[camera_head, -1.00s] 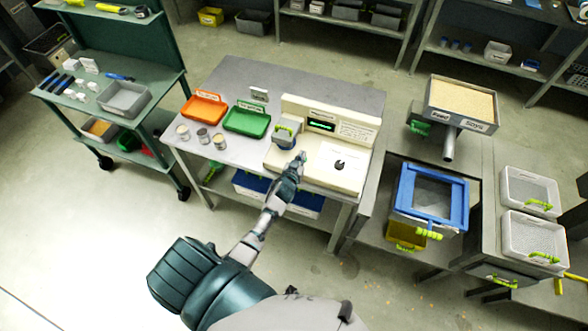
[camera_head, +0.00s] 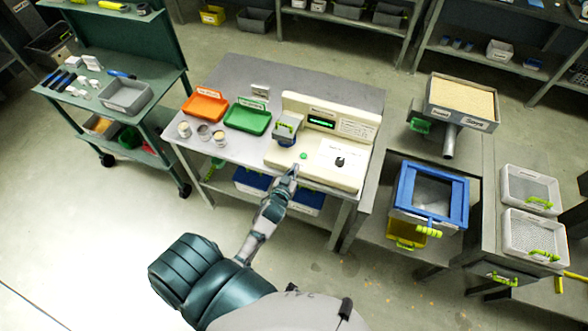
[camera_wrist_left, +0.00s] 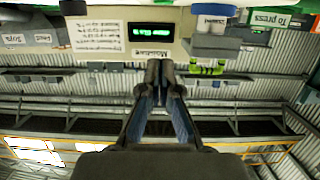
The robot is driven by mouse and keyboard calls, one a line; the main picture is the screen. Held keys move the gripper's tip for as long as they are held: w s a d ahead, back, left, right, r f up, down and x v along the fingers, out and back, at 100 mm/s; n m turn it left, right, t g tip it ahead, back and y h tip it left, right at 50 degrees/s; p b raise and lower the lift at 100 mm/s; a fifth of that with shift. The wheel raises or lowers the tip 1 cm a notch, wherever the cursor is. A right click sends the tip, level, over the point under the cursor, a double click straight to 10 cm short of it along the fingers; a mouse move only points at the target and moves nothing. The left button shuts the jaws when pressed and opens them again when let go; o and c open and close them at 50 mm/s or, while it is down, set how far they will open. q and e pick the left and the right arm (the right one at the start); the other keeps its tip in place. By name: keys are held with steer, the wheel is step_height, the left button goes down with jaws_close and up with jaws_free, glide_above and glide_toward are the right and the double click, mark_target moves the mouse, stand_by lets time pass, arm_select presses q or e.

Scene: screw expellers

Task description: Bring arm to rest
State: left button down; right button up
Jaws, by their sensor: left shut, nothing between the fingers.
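My left gripper (camera_head: 293,171) is shut and empty at the front edge of the cream bench machine (camera_head: 350,179). In the left wrist view its two fingers (camera_wrist_left: 160,72) are together, pointing toward the machine. The machine has a lit green display (camera_head: 321,124), a dark knob (camera_head: 339,161) and a green button (camera_head: 304,156) that lies clear of the fingers. A grey container with a green handle (camera_head: 287,127) sits on the machine's left part. My right gripper is not in view.
The grey workbench (camera_head: 225,80) carries an orange tray (camera_head: 205,105), a green tray (camera_head: 246,118) and small cups (camera_head: 203,133). To the right stand a blue-framed box (camera_head: 431,192), a grain hopper (camera_head: 462,100) and white sieve trays (camera_head: 531,237).

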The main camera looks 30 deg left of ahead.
arm_select(q)
steer(key=shift+d+r, duration=0.1)
steer(key=shift+d, duration=0.1)
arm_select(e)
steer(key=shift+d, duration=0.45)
